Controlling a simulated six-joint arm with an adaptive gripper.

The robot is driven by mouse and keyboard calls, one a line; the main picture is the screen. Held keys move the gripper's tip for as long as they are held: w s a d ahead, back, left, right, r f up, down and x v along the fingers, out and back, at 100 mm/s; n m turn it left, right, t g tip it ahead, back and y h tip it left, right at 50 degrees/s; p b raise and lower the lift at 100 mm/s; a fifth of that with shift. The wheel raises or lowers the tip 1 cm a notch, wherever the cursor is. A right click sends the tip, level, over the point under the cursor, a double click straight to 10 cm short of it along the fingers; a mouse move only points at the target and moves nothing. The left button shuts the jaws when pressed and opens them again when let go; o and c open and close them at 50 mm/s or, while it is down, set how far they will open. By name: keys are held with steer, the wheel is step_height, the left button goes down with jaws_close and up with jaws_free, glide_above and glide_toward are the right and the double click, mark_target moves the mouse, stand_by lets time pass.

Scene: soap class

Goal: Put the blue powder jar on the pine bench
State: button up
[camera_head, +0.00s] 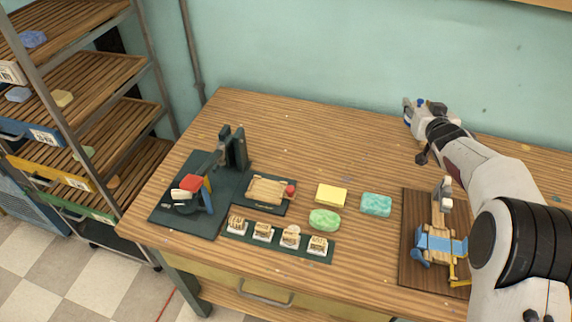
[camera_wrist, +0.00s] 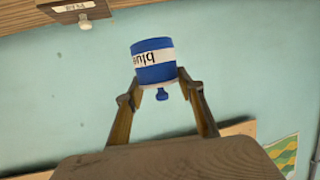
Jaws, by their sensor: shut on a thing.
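The blue powder jar (camera_wrist: 153,64) is between the fingertips of my gripper (camera_wrist: 158,82) in the wrist view. It is a blue cylinder with a white band reading "blue", upside down in that picture, and a small blue knob at the lower end. In the head view my gripper (camera_head: 412,113) is at the far right of the pine bench (camera_head: 300,125), near the wall. Only a small bit of blue shows there, so the jar is mostly hidden and its height above the bench is unclear.
The bench holds a dark green mat (camera_head: 170,214) with a stand, a wooden tray (camera_head: 267,190), a row of small blocks, yellow (camera_head: 331,195), green (camera_head: 324,220) and teal (camera_head: 376,204) soaps, and a brown board (camera_head: 412,268) with a blue-and-wood device. The bench's back middle is clear. A shelf rack stands left.

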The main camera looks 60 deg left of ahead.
steer(key=s+a+f+n+g+y, duration=0.1)
steer(key=s+a+f+n+g, duration=0.1)
steer(key=s, duration=1)
steer(key=s+a+f+n+g+y, duration=0.1)
steer(key=s+a+n+g, duration=0.3)
steer(key=s, duration=0.9)
steer(key=shift+s+f+g+y, duration=0.15)
steer(key=shift+f+g+y, duration=0.15)
steer(key=shift+f+g, duration=0.4)
step_height(320, 180, down, 6)
steer(key=shift+f, duration=0.15)
steer(key=shift+f, duration=1.8)
steer(key=shift+f, duration=0.15)
